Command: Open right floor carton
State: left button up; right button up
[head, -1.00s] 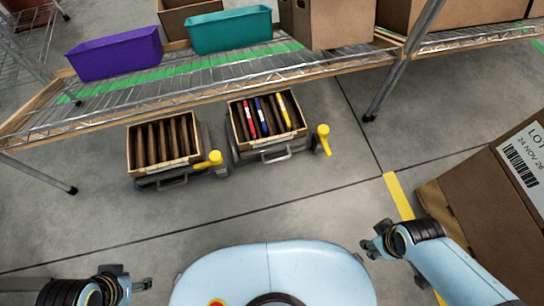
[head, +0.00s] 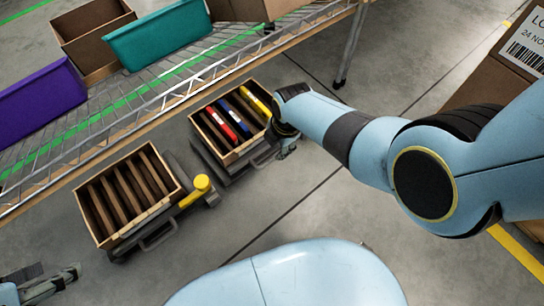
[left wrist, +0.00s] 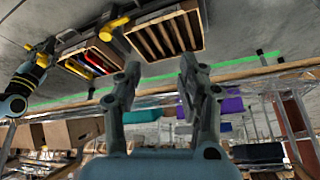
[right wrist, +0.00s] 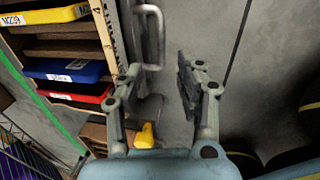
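The right floor carton (head: 213,156) is an open-topped brown box on a dark tilted stand, holding red, blue and yellow binders. In the right wrist view its corrugated edge (right wrist: 104,40) is at the left, beside a grey bar handle (right wrist: 152,40) and a yellow lever (right wrist: 145,136). My right gripper (head: 287,148) is at the stand's front right corner; in its wrist view (right wrist: 158,72) it is open, with the handle just ahead between the fingertips, contact unclear. My left gripper (head: 68,276) is low at the left, and is open and empty in its wrist view (left wrist: 160,72).
The left floor carton (head: 106,236), with brown dividers, stands beside it with its own yellow lever (head: 201,184). A wire shelf above carries a purple bin (head: 40,100) and a teal bin (head: 158,38). A large labelled carton (head: 485,84) is at the right. Grey floor in front is clear.

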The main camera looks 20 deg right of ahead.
aim_at(273, 158)
jog(key=f+b, duration=0.1)
jog(key=f, duration=0.1)
jog(key=f+b, duration=0.3)
jog(key=f, duration=0.1)
jog(key=shift+w+a, duration=0.2)
jog(key=shift+w, duration=0.15)
pick_arm(q)
notch_tip(273, 158, down, 7)
jog(key=t+b, duration=0.1)
jog(key=t, duration=0.6)
pick_arm(e)
jog(key=shift+w+f, duration=0.15)
jog(key=shift+f, duration=0.45)
jog(key=shift+w+a+f+b, duration=0.1)
jog(key=shift+w+f+b, duration=0.15)
jog(key=shift+f+b, duration=0.85)
pick_arm(q)
jog(key=w+d+r+m+t+h, duration=0.1)
jog(key=w+r+t, duration=0.5)
jog(key=r, duration=0.6)
jog(key=shift+w+d+h, duration=0.3)
jog(key=shift+w+d, duration=0.1)
jog(key=shift+w, duration=0.75)
pick_arm(e)
jog(key=shift+c, duration=0.2)
grip_shut()
